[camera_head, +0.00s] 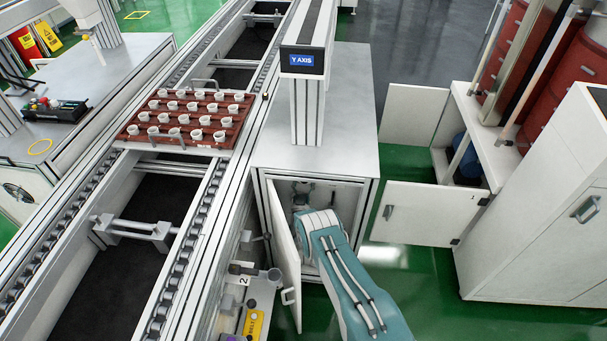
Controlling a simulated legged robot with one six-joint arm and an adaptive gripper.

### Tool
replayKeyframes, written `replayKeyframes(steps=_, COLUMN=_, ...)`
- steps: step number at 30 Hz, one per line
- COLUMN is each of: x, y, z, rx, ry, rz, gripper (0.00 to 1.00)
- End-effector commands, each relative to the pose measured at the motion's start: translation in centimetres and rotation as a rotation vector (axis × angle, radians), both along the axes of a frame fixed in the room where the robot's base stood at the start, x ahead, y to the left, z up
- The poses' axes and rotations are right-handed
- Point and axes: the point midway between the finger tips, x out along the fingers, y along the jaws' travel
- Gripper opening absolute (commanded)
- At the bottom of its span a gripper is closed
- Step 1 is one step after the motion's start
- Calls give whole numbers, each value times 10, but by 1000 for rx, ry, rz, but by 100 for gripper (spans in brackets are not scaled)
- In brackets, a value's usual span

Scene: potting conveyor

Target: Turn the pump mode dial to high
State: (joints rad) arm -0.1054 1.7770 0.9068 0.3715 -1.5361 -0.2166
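The pump mode dial cannot be made out in this view. My teal and white arm reaches from the lower right into the open white cabinet (358,190) under the Y AXIS column. Its end is inside the cabinet opening, and my own arm covers most of the interior. Small grey and teal parts show just beyond the wrist, but I cannot tell whether they are my gripper or fittings in the cabinet. The fingers cannot be made out, nor whether they touch anything.
The cabinet's door (284,255) stands open close to my arm's left. A conveyor (200,215) at left carries a red-brown tray (127,131) of white pots. Another white door (420,214) stands open at right. A yellow device (253,324) sits at bottom. Green floor is clear at lower right.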

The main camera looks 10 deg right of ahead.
Motion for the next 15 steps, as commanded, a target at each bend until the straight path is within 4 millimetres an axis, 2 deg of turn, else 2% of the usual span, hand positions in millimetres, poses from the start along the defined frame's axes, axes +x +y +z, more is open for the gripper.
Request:
replayKeyframes(steps=9, x=0, y=1, z=49, rx=-1, ry=0, rz=1, gripper=74)
replayKeyframes(steps=15, x=0, y=1, z=74, rx=-1, ry=2, rz=0, gripper=74)
